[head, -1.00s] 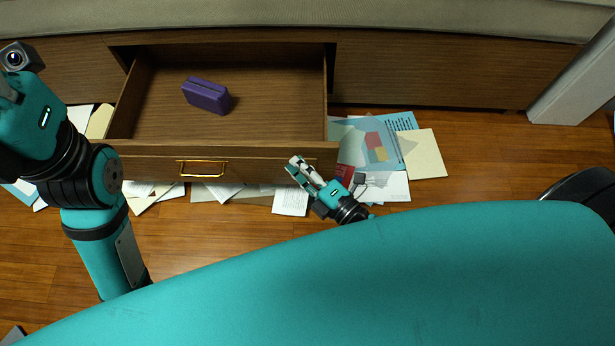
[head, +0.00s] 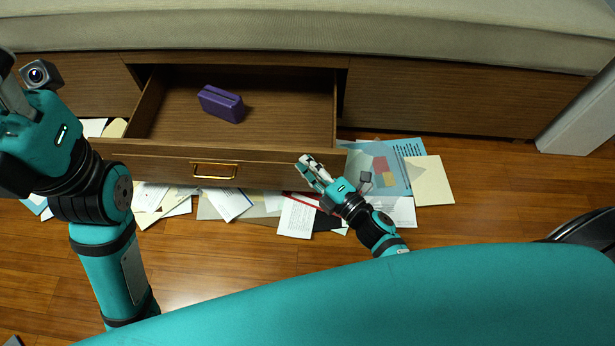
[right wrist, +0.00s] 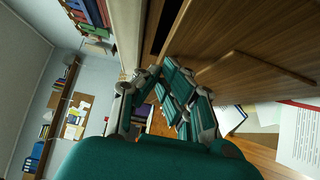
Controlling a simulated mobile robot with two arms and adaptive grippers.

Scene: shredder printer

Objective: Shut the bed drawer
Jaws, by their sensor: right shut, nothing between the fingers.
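The bed drawer (head: 270,171) is partly open under the bed in the head view. Its wooden front carries a gold handle (head: 215,178). A purple case (head: 221,104) lies inside towards the back. My right gripper (head: 306,164) is shut and empty, with its fingertips at the right part of the drawer front, right of the handle. In the right wrist view, the fingers (right wrist: 160,72) are together close against wood; exact contact is hard to tell. My left gripper (head: 14,100) is at the left edge of the head view, partly cut off, and its jaw state is unclear.
Papers (head: 296,216) and folders (head: 430,180) are scattered on the wooden floor below and right of the drawer. The bed frame (head: 430,98) runs along the back under a grey mattress (head: 400,38). A pale post (head: 578,115) stands at the right.

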